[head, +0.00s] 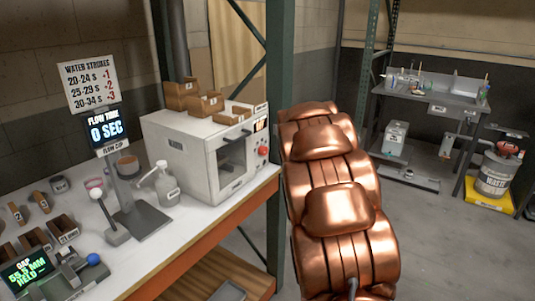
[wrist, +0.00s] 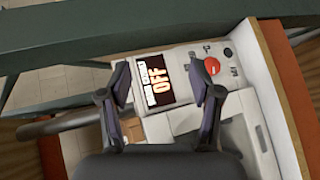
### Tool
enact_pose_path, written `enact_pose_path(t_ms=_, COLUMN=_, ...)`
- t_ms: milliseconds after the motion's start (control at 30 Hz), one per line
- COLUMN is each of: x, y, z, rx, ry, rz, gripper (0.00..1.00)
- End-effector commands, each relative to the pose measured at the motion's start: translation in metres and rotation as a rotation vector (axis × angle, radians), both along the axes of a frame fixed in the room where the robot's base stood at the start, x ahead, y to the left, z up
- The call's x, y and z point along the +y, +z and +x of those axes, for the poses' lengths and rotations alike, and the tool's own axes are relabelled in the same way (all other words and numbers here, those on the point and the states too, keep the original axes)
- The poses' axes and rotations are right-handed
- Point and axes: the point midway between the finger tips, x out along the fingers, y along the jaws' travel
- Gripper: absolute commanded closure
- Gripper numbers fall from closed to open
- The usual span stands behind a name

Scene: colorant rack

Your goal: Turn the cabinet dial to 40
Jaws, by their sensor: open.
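The white cabinet (head: 198,152) stands on the bench in the head view, its front turned right, with a window door and a small control panel. The wrist view shows its screen (wrist: 162,80) reading OFF, rotated sideways. Beside the screen are a round red control (wrist: 212,66) and a small dark round control (wrist: 228,52). I cannot tell surely which is the dial, and no dial number is readable. My gripper (wrist: 165,95) is open and empty, its fingers spread across the view of the screen and panel. The head view does not show it; my copper arm hides that area.
Small wooden bins (head: 183,94) sit on top of the cabinet. A green rack post (head: 280,100) stands close by the cabinet's right side. Open floor (head: 430,240) lies right of my arm.

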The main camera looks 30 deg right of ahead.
Motion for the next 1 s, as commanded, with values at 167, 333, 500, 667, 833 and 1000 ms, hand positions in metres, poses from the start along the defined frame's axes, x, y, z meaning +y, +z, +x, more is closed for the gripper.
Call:
enact_pose_path(t_ms=167, x=-0.026, y=-0.007, z=0.035, rx=-0.021, ry=0.167, rz=-0.18, gripper=0.36)
enact_pose_path(t_ms=333, x=-0.039, y=-0.021, z=0.058, rx=-0.046, ry=0.339, rz=-0.342, gripper=0.36)
enact_pose_path(t_ms=500, x=-0.044, y=-0.044, z=0.07, rx=-0.08, ry=0.515, rz=-0.491, gripper=0.36)
enact_pose_path(t_ms=667, x=-0.043, y=-0.069, z=0.068, rx=-0.126, ry=0.677, rz=-0.62, gripper=0.36)
enact_pose_path(t_ms=833, x=-0.038, y=-0.1, z=0.054, rx=-0.192, ry=0.84, rz=-0.74, gripper=0.36)
enact_pose_path(t_ms=1000, x=-0.031, y=-0.123, z=0.036, rx=-0.252, ry=0.954, rz=-0.82, gripper=0.36)
